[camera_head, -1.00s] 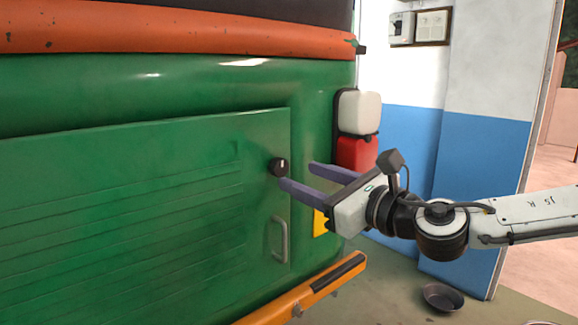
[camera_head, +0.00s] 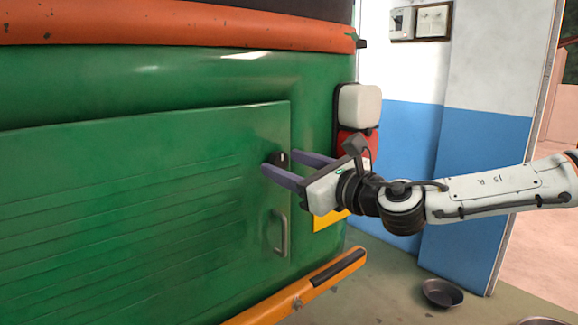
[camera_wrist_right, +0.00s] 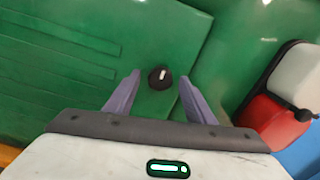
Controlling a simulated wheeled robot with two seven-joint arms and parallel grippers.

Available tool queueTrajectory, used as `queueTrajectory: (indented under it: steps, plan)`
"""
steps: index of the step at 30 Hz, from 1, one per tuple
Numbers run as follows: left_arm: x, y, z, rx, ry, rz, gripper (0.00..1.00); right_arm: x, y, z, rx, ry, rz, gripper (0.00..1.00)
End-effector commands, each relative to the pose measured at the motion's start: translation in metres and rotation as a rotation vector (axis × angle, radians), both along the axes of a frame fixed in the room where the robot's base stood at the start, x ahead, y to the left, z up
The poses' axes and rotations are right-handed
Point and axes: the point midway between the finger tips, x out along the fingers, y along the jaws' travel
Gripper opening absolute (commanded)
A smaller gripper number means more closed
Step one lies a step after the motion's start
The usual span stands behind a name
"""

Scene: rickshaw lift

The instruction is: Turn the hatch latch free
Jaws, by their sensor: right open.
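The hatch latch is a round black knob with a white mark (camera_head: 282,158) near the upper right corner of the green hatch (camera_head: 140,190). In the right wrist view the knob (camera_wrist_right: 160,77) lies between and beyond the two purple fingertips, with green panel showing on both sides of it. My right gripper (camera_head: 280,162) is open, its fingers reaching to the knob from the right; one finger partly hides the knob in the head view. I cannot tell whether a finger touches it. The white mark looks roughly upright in both views. My left gripper is not in view.
A grey pull handle (camera_head: 279,233) sits on the hatch below the knob. A white and red lamp (camera_head: 360,107) is at the body's right edge. An orange bumper (camera_head: 300,293) runs below. A metal bowl (camera_head: 442,293) lies on the floor at right.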

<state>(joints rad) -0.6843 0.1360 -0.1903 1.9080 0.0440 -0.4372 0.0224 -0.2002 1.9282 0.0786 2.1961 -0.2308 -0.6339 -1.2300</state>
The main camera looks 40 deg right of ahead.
Motion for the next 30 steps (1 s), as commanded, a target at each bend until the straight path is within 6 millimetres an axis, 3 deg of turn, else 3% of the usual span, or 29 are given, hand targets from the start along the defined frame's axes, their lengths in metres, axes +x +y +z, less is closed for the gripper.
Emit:
queueTrajectory:
  steps: [5, 12, 22, 30]
  plan:
    - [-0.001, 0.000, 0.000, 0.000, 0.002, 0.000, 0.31, 0.000, 0.000, 0.000, 0.000, 0.000, 0.000, 0.48]
    - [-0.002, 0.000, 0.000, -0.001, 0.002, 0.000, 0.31, 0.000, 0.000, 0.000, 0.000, 0.000, 0.000, 0.08]
    - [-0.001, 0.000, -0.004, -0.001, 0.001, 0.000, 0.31, 0.000, 0.000, 0.000, 0.046, 0.002, 0.000, 0.08]
    - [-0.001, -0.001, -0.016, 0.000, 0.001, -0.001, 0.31, 0.000, 0.000, -0.002, 0.218, 0.015, 0.000, 0.08]
